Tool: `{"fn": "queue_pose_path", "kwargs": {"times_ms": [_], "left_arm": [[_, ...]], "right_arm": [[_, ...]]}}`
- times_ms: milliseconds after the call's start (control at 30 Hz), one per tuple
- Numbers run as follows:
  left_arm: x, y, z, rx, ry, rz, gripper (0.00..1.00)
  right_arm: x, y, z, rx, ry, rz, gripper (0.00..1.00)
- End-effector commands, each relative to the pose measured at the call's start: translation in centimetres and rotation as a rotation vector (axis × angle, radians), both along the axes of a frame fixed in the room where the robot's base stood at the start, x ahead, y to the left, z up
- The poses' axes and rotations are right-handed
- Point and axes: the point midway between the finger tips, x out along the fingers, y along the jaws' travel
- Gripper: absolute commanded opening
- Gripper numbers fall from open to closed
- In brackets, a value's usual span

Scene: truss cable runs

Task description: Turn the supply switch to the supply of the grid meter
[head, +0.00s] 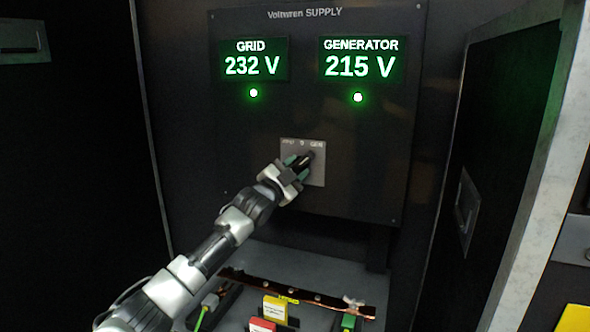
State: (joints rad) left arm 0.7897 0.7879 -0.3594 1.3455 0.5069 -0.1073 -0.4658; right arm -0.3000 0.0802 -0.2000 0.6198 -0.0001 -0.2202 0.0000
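The supply switch plate (318,177) is a small grey square low on the dark supply panel. Small labels run along its top; the right one reads GEN, the left one is blurred. The dark switch knob (307,157) seems to tilt toward the upper right, but is partly hidden. My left gripper (298,165) is at the plate, its green-tipped fingers on both sides of the knob. I cannot tell whether they press on it. The grid meter (252,65) reads 232 V, and the generator meter (360,65) reads 215 V. My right gripper is not in view.
A green lamp glows under each meter. Below the panel, a grey shelf (345,263) holds a copper-coloured strip (335,303), a yellow block (274,309), a red block (261,325) and a green connector (348,322). Dark cabinet walls stand at both sides.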

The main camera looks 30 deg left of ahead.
Motion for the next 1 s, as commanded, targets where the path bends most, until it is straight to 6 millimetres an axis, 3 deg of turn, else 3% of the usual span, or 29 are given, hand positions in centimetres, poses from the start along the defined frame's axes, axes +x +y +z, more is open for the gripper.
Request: {"fn": "queue_pose_path", "kwargs": {"times_ms": [33,233,667,1000], "left_arm": [[0.0,0.0,0.0,0.0,0.0,0.0,0.31],[0.0,0.0,0.0,0.0,-0.001,0.001,0.0],[0.0,-0.1,0.0,-0.081,-0.022,-0.001,0.0],[0.0,-0.3,0.0,-0.346,-0.086,-0.003,0.0]], "right_arm": [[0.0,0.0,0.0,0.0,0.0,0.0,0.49],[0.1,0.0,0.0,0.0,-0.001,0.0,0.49],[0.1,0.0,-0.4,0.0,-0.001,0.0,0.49],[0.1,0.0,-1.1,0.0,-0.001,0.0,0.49]]}}
